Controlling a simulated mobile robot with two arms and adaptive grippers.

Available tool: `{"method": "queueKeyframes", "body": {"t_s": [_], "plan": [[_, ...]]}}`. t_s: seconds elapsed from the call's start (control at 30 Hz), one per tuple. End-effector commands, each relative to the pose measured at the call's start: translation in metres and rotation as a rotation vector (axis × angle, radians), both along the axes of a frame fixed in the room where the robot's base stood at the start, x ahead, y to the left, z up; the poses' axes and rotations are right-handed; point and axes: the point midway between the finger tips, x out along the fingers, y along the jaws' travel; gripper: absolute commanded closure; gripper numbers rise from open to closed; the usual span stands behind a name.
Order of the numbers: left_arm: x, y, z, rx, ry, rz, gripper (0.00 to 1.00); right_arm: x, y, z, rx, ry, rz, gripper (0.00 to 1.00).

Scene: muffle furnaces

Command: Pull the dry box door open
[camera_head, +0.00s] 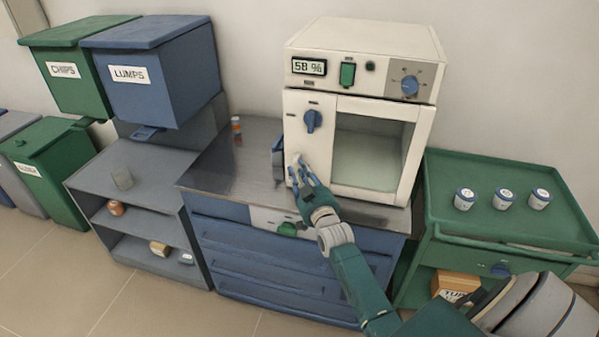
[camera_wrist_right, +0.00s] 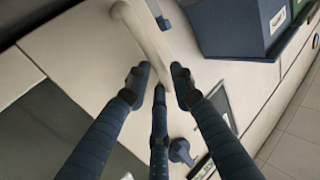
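The dry box (camera_head: 365,42) is a cream cabinet on the metal-topped counter, with a "58 %" display and a blue dial. Its windowed door (camera_head: 372,193) looks shut. A blue knob (camera_head: 312,121) sits on the front panel left of the window, and shows in the right wrist view (camera_wrist_right: 180,151). A curved cream handle (camera_wrist_right: 143,30) shows in the right wrist view. My right gripper (camera_head: 300,168) is at the lower left of the box front. Its fingers (camera_wrist_right: 160,75) are spread around the handle's end; firm contact cannot be told. My left gripper is not in view.
A green cart (camera_head: 500,225) with several white-and-blue jars stands right of the counter (camera_head: 225,165). Blue (camera_head: 150,75) and green (camera_head: 75,85) lidded bins stand at left above a grey shelf unit (camera_head: 150,185). A small bottle (camera_head: 236,127) stands on the counter. Floor shows at front left.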

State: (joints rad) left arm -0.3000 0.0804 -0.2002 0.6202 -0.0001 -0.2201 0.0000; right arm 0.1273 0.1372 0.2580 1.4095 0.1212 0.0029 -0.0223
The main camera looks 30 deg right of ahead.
Motion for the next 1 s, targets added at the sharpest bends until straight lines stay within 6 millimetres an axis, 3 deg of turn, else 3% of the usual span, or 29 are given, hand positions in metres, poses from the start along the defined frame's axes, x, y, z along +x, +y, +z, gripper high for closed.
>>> {"method": "queueKeyframes", "body": {"t_s": [0.1, 0.37, 0.57, 0.77, 1.0], "plan": [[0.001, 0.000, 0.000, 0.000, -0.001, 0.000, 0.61, 0.000, 0.000, 0.000, 0.000, 0.000, 0.000, 1.00], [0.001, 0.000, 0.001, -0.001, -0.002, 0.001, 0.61, -0.002, 0.001, 0.000, -0.001, 0.001, 0.005, 1.00], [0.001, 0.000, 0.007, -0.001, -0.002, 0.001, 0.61, -0.016, 0.011, 0.000, -0.006, 0.005, 0.056, 1.00], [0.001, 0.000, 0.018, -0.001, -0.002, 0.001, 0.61, -0.052, 0.036, 0.000, -0.008, 0.011, 0.183, 1.00], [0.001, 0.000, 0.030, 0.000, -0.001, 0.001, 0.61, -0.120, 0.068, -0.002, -0.006, 0.016, 0.402, 1.00]]}}
